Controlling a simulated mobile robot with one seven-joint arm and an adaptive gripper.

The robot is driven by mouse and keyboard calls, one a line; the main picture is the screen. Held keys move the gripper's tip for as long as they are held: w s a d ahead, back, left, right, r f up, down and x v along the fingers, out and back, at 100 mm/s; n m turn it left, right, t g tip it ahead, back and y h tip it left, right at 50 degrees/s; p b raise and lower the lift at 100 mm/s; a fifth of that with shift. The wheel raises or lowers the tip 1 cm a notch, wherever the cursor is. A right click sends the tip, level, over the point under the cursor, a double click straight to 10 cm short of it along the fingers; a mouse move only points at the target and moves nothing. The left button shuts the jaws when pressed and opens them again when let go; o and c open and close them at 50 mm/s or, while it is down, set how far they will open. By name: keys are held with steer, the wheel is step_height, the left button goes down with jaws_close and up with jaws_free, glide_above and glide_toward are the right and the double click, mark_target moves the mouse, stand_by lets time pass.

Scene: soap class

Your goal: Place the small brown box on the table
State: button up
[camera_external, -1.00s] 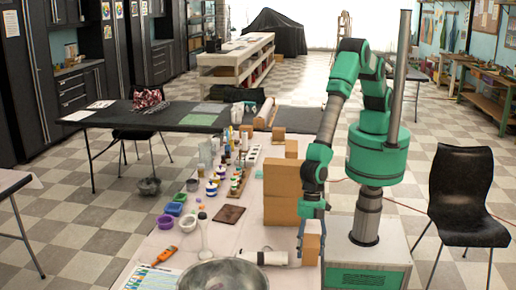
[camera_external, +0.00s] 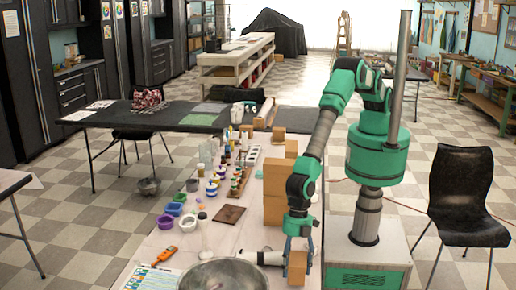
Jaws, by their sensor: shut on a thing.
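The small brown box (camera_external: 297,267) is at the near right of the table, low beside the big metal bowl. My gripper (camera_external: 297,250) points down over it and is shut on it. The fingers reach down to the box's sides. I cannot tell whether the box's underside touches the table. The light-coloured table (camera_external: 185,243) runs away from the camera, with its right edge close to my base.
Larger brown boxes (camera_external: 276,180) are stacked behind my gripper. Jars, a brown square (camera_external: 229,215) and an orange tool (camera_external: 166,253) lie further left. Some clear table lies between them.

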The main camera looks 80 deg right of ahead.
steer(key=shift+f, duration=1.65)
steer(key=shift+f, duration=0.1)
steer(key=o, duration=1.3)
steer(key=shift+c, duration=0.2)
steer(key=shift+d+r, duration=0.1)
steer(key=shift+r, duration=0.5)
steer(key=shift+v, duration=5.5)
